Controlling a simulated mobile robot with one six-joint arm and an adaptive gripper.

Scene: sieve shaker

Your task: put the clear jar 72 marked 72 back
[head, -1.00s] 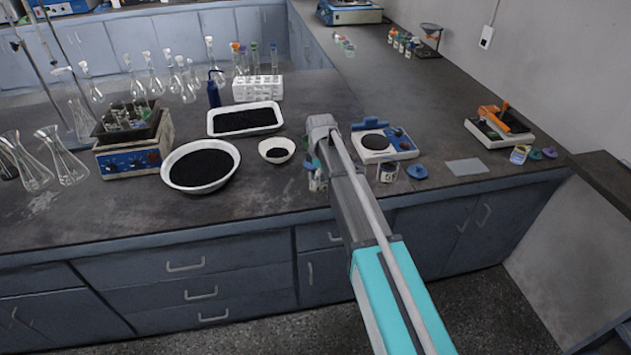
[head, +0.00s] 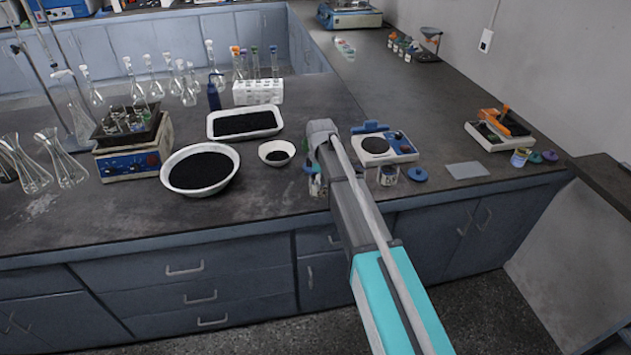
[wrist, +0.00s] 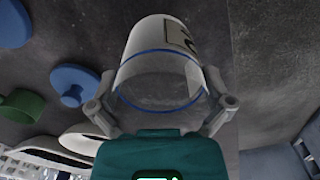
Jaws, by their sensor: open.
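A clear jar (wrist: 160,70) with a blue ring stands between the two fingers of my gripper (wrist: 160,92) in the wrist view. Its pale label is partly in view at the upper right, and I cannot read the whole number. The fingers are open, one on each side of the jar. In the head view my arm covers most of the gripper, and part of a labelled jar (head: 315,187) shows just left of it. Another clear labelled jar (head: 388,176) stands right of my arm, near the bench's front.
A blue lid (head: 417,174) lies beside the right jar, with a balance (head: 400,146) behind it. A white bowl (head: 278,153) and a larger basin (head: 200,169) stand to the left. A grey card (head: 467,170) lies to the right. In the wrist view a green lid (wrist: 20,106) lies at left.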

